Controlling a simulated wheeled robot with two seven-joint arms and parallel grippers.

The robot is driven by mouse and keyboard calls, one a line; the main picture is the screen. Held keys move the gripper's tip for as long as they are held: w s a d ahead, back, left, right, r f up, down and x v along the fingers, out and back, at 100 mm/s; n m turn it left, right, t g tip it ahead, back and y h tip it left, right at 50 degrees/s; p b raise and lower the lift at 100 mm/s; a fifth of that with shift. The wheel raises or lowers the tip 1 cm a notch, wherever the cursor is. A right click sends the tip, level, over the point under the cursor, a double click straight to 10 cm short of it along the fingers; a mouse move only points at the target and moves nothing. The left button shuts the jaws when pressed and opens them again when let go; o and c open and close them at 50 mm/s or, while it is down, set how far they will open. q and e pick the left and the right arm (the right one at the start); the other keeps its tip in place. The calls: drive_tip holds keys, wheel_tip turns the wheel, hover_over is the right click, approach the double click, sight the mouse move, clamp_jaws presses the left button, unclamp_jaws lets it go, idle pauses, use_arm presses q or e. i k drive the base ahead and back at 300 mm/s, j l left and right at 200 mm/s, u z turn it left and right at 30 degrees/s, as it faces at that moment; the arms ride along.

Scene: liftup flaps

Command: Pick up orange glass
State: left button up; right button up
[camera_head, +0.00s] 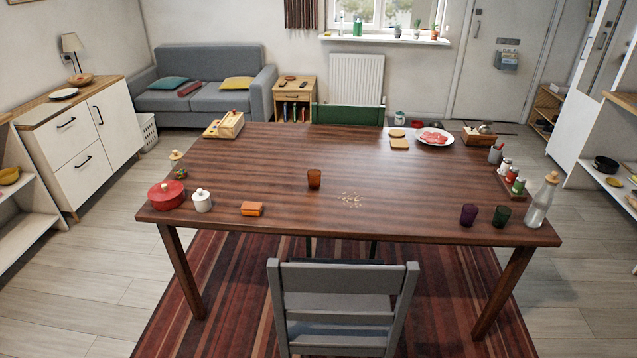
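The orange glass (314,179) stands upright near the middle of the wooden table (250,165). It looks dark orange-brown, and nothing touches it. Crumbs or small pale bits (350,200) lie on the table just to its right. Neither of my grippers shows in the head view.
A grey chair (343,300) stands at the table's near side. A purple glass (468,215), a green glass (501,217) and a bottle (541,202) stand at the right. A red pot (166,194), white jar (202,200) and orange block (252,209) are at the left.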

sight(314, 180)
drive_tip(key=i+j+z, duration=0.1)
drive_tip(key=z, duration=1.1)
drive_tip(key=j+z, duration=0.3)
drive_tip(key=j, duration=0.2)
drive_tip(key=j+z, duration=0.25)
drive_tip(key=j, duration=0.25)
drive_tip(key=k+j+z, duration=0.1)
drive_tip(key=j+z, duration=0.2)
drive_tip(key=j, duration=0.15)
drive_tip(key=k+j+z, duration=0.25)
drive_tip(key=j, duration=0.2)
drive_tip(key=k+j, duration=0.1)
drive_tip(key=j, duration=0.35)
drive_tip(key=k+j, duration=0.1)
drive_tip(key=j, duration=0.3)
drive_tip(key=k+j+z, duration=0.1)
drive_tip(key=j, duration=0.35)
drive_tip(key=k+j, duration=0.15)
drive_tip(key=j, duration=0.25)
